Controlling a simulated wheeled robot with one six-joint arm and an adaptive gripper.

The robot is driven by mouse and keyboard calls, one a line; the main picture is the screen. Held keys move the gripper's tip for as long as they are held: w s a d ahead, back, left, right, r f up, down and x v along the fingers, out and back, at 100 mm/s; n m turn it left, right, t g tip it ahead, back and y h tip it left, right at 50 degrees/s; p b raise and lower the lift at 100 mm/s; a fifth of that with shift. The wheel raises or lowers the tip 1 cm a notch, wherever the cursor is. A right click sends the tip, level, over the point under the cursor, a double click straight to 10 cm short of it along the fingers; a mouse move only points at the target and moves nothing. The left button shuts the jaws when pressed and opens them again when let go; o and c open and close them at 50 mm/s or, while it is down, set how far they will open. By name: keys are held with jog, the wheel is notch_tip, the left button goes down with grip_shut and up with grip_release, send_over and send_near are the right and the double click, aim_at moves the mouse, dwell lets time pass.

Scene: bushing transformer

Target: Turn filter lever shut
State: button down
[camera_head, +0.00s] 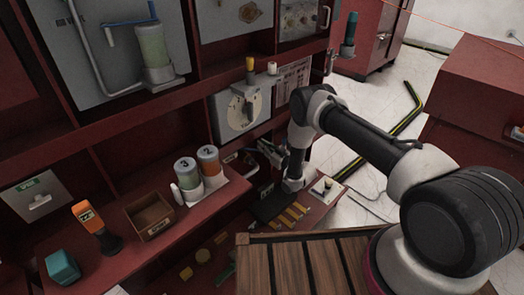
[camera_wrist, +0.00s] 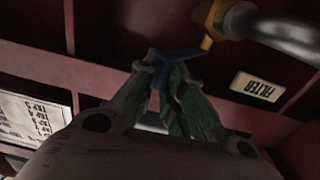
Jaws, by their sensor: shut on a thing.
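In the wrist view, my gripper (camera_wrist: 162,62) has its green-padded fingers closed around the blue filter lever (camera_wrist: 187,54). The lever's blue arm shows to the right of the fingertips and meets a yellow fitting on a grey pipe (camera_wrist: 275,32). A cream label reading FILTER (camera_wrist: 257,86) sits below the pipe, on the dark red panel. In the head view, my gripper (camera_head: 268,150) reaches into the lower bay of the red cabinet. The lever is small and hard to make out there.
Beside the bay, a shelf holds a white tray (camera_head: 222,187) with two numbered canisters, a brown box (camera_head: 150,215) and an orange handheld device (camera_head: 88,216). A slatted wooden top (camera_head: 300,262) lies in front. Red shelf edges frame the bay closely.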

jog(key=shift+w+d+f, duration=0.15)
jog(key=shift+w, duration=0.8)
jog(key=c, duration=1.5)
grip_release()
jog(key=v, duration=1.2)
jog(key=shift+c, duration=0.5)
